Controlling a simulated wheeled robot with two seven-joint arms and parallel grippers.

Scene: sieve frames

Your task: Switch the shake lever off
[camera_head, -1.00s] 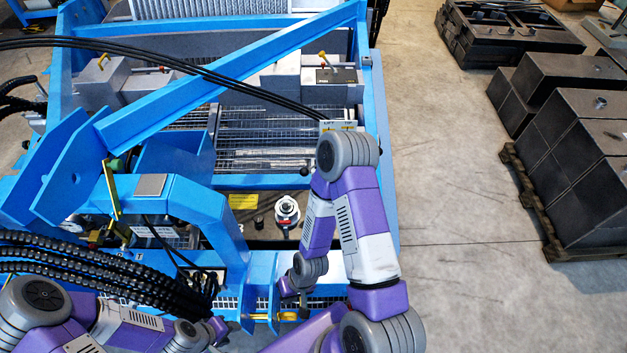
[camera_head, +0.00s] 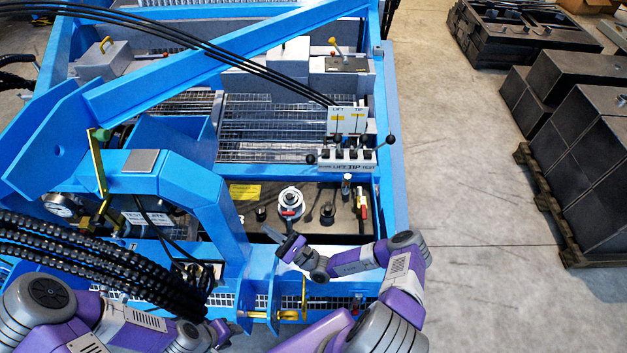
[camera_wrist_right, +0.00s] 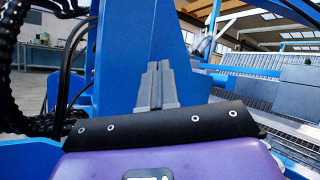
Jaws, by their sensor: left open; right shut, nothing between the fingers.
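A lever bank (camera_head: 347,160) with several black-knobbed levers stands on the blue machine below a LIFT and TIP plate (camera_head: 347,120). A red-handled lever (camera_head: 363,207) stands in the dark panel below it. A yellow-knobbed lever (camera_head: 334,45) stands on a grey box farther back. I cannot read which one is the shake lever. My right gripper (camera_head: 284,242) is shut and empty, pointing left beside the blue arch, below the white round fitting. In the right wrist view its fingers (camera_wrist_right: 155,72) are together before a blue post. My left gripper (camera_head: 224,328) is at the lower left, open, its fingers barely visible.
The blue arch (camera_head: 212,205) and long diagonal beam (camera_head: 200,75) bound the space at left. Black hoses (camera_head: 100,265) cross the lower left. A white round fitting (camera_head: 291,200) stands in the panel. Concrete floor (camera_head: 460,200) is clear at right; dark blocks (camera_head: 590,140) stand beyond.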

